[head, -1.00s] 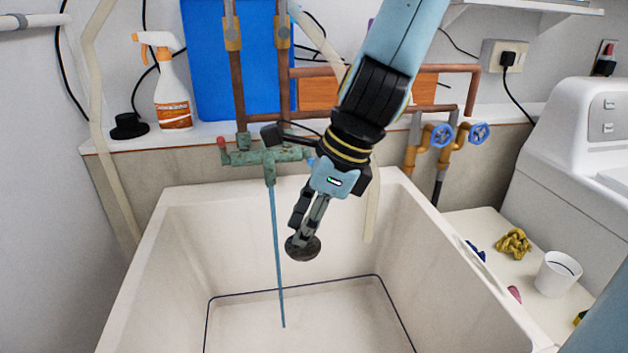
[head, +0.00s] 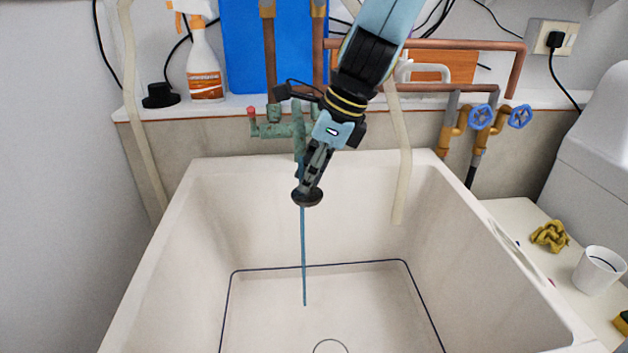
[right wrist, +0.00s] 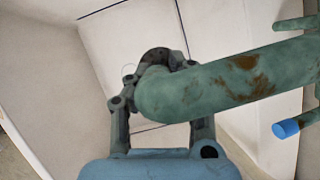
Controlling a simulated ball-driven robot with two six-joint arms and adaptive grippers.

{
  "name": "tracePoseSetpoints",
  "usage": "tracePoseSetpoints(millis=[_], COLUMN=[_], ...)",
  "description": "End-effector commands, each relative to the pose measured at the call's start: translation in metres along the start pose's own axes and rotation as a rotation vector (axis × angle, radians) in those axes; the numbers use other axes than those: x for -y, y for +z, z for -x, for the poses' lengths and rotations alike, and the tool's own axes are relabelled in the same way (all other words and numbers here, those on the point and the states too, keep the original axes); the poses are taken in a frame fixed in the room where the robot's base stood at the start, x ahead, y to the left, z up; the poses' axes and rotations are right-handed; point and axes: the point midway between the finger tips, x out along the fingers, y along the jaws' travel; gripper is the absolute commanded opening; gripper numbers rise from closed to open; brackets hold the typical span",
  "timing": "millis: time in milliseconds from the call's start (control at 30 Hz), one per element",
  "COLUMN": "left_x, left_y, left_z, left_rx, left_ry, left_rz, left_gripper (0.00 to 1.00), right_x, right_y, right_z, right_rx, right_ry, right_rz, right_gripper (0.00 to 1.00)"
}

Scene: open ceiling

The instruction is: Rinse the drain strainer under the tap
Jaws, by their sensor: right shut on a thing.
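The drain strainer (head: 307,197) is a small dark round disc, held under the tap inside the sink. My right gripper (head: 309,180) is shut on it and points down. The green, rust-stained tap (head: 272,130) stands at the sink's back wall, its spout partly hidden behind my gripper. A thin blue water stream (head: 304,260) shows from the strainer down to the sink floor. In the right wrist view the tap's spout (right wrist: 225,80) crosses in front of my fingers and covers much of the strainer (right wrist: 160,56). My left gripper is out of view.
The deep white sink (head: 215,225) is empty, with a round drain outline (head: 330,346) in its floor. Pipes with blue valve wheels (head: 481,116) stand behind right. A spray bottle (head: 204,65) and black hat-shaped thing (head: 160,95) are on the ledge. A white cup (head: 599,271) and yellow cloth (head: 549,236) lie right.

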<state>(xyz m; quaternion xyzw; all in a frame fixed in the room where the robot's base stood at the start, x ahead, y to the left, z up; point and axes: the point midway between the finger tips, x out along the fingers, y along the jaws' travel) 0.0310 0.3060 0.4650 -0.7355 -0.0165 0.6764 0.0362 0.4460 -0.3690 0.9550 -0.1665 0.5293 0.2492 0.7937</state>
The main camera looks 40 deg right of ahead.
Motion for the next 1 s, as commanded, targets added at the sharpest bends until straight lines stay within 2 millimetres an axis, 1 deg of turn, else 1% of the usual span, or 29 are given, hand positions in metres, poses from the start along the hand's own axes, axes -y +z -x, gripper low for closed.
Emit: tracePoseSetpoints(millis=[600,1000], left_x=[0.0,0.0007], left_y=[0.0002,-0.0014], left_z=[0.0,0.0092], left_rx=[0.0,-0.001], left_ry=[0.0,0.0], left_rz=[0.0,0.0], left_gripper=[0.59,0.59], right_x=[0.0018,0.0082], right_y=[0.0006,-0.0084], right_z=[-0.0005,0.0036], right_rx=[0.0,0.0], right_ry=[0.001,0.001], right_rz=[0.0,0.0], right_gripper=[0.0,0.0])
